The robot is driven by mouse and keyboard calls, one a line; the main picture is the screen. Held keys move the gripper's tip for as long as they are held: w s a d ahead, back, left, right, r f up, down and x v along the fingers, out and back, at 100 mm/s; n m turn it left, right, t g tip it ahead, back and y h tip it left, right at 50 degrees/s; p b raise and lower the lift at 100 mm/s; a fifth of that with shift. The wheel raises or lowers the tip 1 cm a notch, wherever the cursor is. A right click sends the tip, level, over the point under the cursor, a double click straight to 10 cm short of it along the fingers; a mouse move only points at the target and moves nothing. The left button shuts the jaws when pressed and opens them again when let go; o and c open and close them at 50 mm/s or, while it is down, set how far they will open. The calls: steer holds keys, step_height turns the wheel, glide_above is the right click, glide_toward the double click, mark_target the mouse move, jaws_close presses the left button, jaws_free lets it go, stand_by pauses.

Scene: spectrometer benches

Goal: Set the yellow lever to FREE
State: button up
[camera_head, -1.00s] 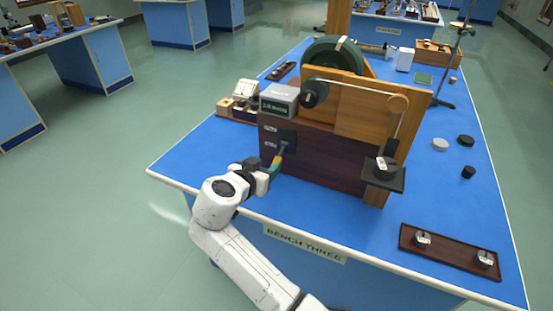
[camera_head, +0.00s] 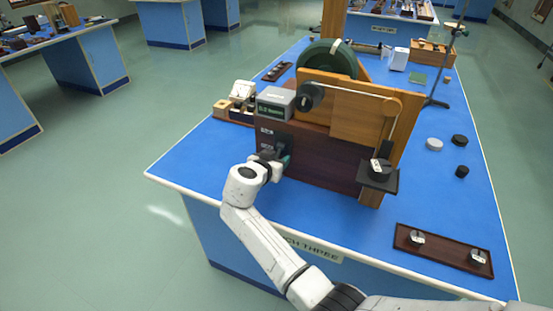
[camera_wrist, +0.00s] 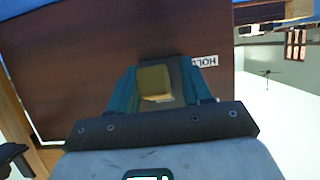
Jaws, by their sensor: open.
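The yellow lever (camera_wrist: 154,82) shows in the wrist view as a dull yellow block end, between the two teal fingers of my gripper (camera_wrist: 160,88). The fingers are open around it; contact is too unclear to tell. A white label reading HOLD (camera_wrist: 205,61) shows upside down beside it on the dark panel (camera_wrist: 80,60). In the head view my gripper (camera_head: 282,160) is at the left front of the dark wooden panel (camera_head: 325,168) and hides the lever. Two small labels, too small to read, sit on the panel's left part.
A grey box (camera_head: 275,103) stands on top of the panel's left end. A dark green wheel (camera_head: 328,58) is behind the wooden board. A small black platform (camera_head: 379,179) with a weight hangs at right. A brown tray (camera_head: 443,250) lies at front right. The blue bench top (camera_head: 320,209) before the panel is bare.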

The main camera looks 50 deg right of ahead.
steer(key=shift+c, duration=0.2)
jaws_close()
